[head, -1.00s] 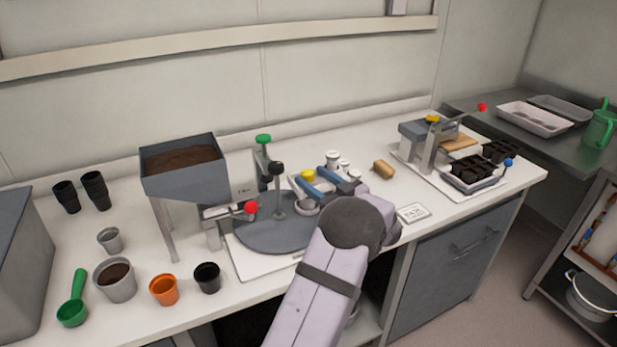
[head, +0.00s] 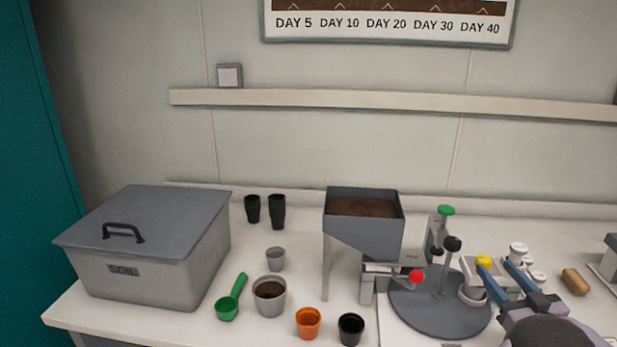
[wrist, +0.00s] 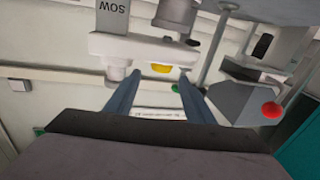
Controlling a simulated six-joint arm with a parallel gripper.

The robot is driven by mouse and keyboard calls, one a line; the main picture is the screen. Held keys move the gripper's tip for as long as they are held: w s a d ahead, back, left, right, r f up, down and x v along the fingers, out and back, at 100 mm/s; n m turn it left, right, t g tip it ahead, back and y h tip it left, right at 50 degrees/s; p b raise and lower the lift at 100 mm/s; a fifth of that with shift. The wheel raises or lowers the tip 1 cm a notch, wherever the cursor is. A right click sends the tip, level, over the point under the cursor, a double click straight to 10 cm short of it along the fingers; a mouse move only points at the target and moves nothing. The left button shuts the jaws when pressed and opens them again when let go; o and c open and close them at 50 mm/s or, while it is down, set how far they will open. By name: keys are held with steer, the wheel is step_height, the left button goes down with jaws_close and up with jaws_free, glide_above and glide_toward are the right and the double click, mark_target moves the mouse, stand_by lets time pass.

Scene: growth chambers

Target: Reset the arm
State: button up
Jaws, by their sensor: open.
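My gripper (head: 497,271) is at the lower right of the head view, with blue fingers spread apart. It reaches over the right side of the grey round turntable (head: 425,312), close to a small white station with a yellow knob (head: 484,262). In the wrist view my gripper (wrist: 155,78) shows two separate fingers with nothing held between them. The white station (wrist: 112,44), its yellow knob (wrist: 161,68) and a grey "SOW" label (wrist: 112,14) lie just beyond the fingertips. Whether the fingers touch the station cannot be told.
A soil hopper (head: 375,235) with a red-knobbed lever (head: 416,277) stands left of the turntable. A lidded soil bin (head: 150,275), green scoop (head: 228,308), orange pot (head: 308,322), black pot (head: 351,328) and grey pots occupy the left bench. A tan cylinder (head: 575,281) lies at right.

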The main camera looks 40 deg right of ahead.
steer(key=w+d+r+m+g+h+p, duration=0.1)
steer(key=w+r+m+h+p, duration=0.4)
steer(key=w+r, duration=1.2)
steer(key=w+a+n+g+y+p, duration=0.15)
steer(key=w+a+n+y, duration=0.25)
steer(key=w+a, duration=0.75)
steer(key=w+a+n+y+p, duration=0.2)
steer(key=w+a+n+y, duration=0.15)
steer(key=w+a, duration=0.8)
steer(key=s+a+f+n+g+y+b, duration=0.1)
steer(key=s+a+f+g+y, duration=0.3)
steer(key=a+f, duration=0.6)
steer(key=s+a+f+n+g+y, duration=0.15)
steer(key=s+a+f, duration=0.5)
steer(key=a, duration=0.65)
steer(key=s+a+f+g+y, duration=0.1)
steer(key=s+a+f+g, duration=0.2)
steer(key=s+a, duration=0.3)
steer(key=s+a+f+n+g+y, duration=0.1)
steer(key=s+a+f+g, duration=0.3)
steer(key=s, duration=0.7)
steer(key=a+f+b, duration=0.1)
steer(key=a+f, duration=0.1)
steer(key=a, duration=0.1)
steer(key=shift+a, duration=0.2)
